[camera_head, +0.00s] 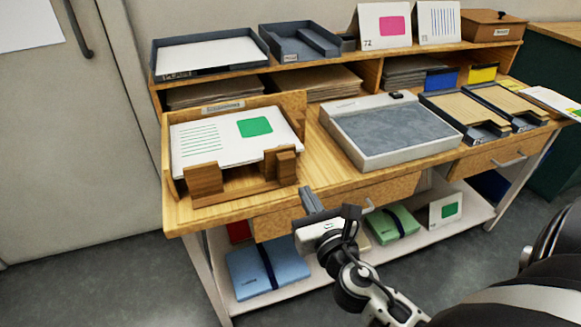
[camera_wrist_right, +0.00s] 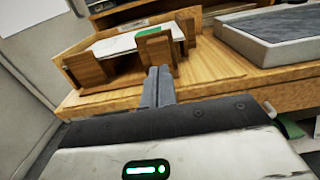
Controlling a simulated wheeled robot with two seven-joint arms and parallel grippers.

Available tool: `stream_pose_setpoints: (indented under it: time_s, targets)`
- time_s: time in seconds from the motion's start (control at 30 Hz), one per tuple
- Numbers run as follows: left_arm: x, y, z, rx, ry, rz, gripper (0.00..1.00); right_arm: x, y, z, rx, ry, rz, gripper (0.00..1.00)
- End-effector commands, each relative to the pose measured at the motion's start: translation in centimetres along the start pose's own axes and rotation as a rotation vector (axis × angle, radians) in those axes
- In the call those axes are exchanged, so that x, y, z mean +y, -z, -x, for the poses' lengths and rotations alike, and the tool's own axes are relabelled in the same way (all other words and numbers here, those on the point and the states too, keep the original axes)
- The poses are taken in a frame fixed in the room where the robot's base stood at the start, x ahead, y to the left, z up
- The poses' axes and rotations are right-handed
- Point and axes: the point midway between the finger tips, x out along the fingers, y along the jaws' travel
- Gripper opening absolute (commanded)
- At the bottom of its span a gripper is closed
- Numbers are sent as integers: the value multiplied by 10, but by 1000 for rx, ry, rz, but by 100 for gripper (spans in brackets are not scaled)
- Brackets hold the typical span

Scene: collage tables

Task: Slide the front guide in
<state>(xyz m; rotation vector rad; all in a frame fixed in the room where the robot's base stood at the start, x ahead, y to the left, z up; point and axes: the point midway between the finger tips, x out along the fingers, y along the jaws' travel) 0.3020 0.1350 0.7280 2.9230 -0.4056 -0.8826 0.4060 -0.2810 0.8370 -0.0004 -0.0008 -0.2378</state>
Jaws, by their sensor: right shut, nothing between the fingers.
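The front guide (camera_head: 240,187) is a brown wooden piece with two upright blocks at the near side of a wooden tray (camera_head: 172,158) on the left of the desk. A stack of white sheets (camera_head: 215,140) with green print lies in the tray behind it. In the right wrist view the guide's right block (camera_wrist_right: 155,50) stands just beyond my fingertips. My right gripper (camera_head: 308,198) is shut and empty, in front of the desk's near edge, right of the guide and apart from it. Its closed fingers also show in the right wrist view (camera_wrist_right: 158,75). My left gripper is not in view.
A grey-topped pad box (camera_head: 395,130) stands right of the tray, with bare desktop (camera_head: 325,165) between. Dark trays of brown card (camera_head: 465,115) are further right. A drawer (camera_head: 300,210) lies under the desk edge. A lower shelf holds a blue folder (camera_head: 265,270).

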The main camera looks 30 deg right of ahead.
Motion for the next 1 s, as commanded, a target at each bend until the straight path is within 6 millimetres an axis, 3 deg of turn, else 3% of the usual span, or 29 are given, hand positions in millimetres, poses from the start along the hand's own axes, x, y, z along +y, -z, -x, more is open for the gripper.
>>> stream_pose_setpoints:
  time_s: [0.2, 0.4, 0.87, 1.0]
  targets:
    - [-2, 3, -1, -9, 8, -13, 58, 1, -2, -47, -2, -1, 0, 0]
    - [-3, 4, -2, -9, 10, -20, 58, 1, 0, -71, 0, -2, 0, 0]
    - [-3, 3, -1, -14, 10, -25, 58, 1, 1, -78, 1, -2, 0, 0]
    - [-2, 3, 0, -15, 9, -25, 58, -9, 1, -82, 2, 15, 3, 0]
